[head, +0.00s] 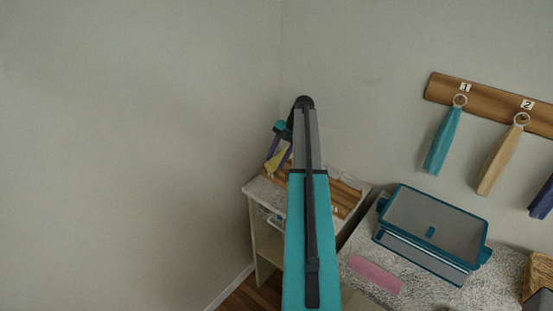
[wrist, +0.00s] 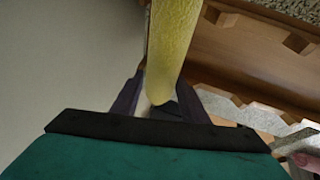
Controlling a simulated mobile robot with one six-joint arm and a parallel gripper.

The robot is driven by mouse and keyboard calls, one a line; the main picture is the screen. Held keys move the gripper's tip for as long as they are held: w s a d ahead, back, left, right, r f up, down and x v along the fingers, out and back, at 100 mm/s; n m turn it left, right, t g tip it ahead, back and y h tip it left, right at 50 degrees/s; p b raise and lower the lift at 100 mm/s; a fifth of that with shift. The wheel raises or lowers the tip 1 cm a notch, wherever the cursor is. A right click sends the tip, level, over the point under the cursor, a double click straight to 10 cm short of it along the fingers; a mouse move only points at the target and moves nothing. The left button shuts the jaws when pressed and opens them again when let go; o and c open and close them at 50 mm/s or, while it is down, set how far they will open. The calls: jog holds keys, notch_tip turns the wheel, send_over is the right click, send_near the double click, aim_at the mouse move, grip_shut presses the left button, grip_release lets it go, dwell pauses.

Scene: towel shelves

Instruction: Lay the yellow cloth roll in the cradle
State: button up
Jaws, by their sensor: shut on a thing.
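The yellow cloth roll (wrist: 173,42) stands out lengthwise between the two dark purple fingers of my gripper (wrist: 160,92) in the wrist view. My gripper is shut on it. In the head view a small part of the roll (head: 277,160) shows at the gripper (head: 281,148), over the left part of the wooden cradle (head: 345,196). My arm hides the middle of the cradle there. In the wrist view the cradle's notched wood (wrist: 235,45) lies to the right of the roll. I cannot tell whether the roll touches it.
The cradle stands on a small speckled-top shelf unit (head: 258,191) in the room's corner, close to the walls. To the right, a counter holds a teal-rimmed bin (head: 430,232) and a pink cloth (head: 376,275). A peg board (head: 490,103) with hanging cloths is above.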

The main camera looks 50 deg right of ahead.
jog(key=shift+f+b, duration=0.35)
jog(key=shift+f, duration=0.1)
jog(key=o, duration=0.8)
jog(key=shift+o, duration=0.2)
jog(key=shift+r, duration=0.15)
jog(key=shift+r+p, duration=0.4)
jog(key=shift+p, duration=0.1)
jog(key=shift+d+r, duration=0.1)
jog(key=shift+d, duration=0.05)
jog(key=b+v, duration=0.4)
jog(key=v, duration=0.7)
jog(key=shift+r+b, duration=0.3)
jog(key=shift+b, duration=0.05)
jog(key=shift+s+d, duration=0.1)
jog(key=shift+s, duration=0.05)
